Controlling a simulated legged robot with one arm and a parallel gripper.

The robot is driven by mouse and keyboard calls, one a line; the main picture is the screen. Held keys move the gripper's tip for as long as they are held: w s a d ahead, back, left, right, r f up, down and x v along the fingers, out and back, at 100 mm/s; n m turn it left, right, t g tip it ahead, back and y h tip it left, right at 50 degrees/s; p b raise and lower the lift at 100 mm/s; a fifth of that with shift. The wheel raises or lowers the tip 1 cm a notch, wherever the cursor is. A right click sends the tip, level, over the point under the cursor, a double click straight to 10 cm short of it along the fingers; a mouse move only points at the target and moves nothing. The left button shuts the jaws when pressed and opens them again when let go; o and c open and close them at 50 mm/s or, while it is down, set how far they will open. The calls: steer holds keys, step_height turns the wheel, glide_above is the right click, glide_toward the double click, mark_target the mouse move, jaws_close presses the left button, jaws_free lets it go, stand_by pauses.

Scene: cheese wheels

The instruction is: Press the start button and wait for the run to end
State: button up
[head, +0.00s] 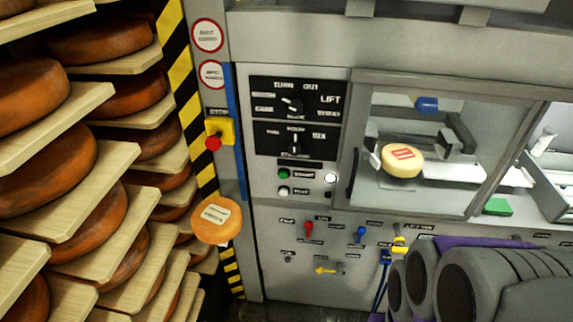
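The machine's control panel has a green button (283,174) beside a label that appears to read START. A pale button (283,190) sits just below it, and a white round button or lamp (331,178) is to the right. Nothing touches the green button. Behind the machine's window, a pale yellow cheese wheel (402,160) with a red label rests inside. My arm's grey and purple links fill the lower right corner. My gripper's fingertips do not show.
Shelves of orange cheese wheels (105,40) line the left side. A labelled orange wheel (217,220) is in front of the striped post. A red stop button (213,143) on a yellow plate is left of the panel. Dials (291,105) and small coloured levers (308,229) surround the buttons.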

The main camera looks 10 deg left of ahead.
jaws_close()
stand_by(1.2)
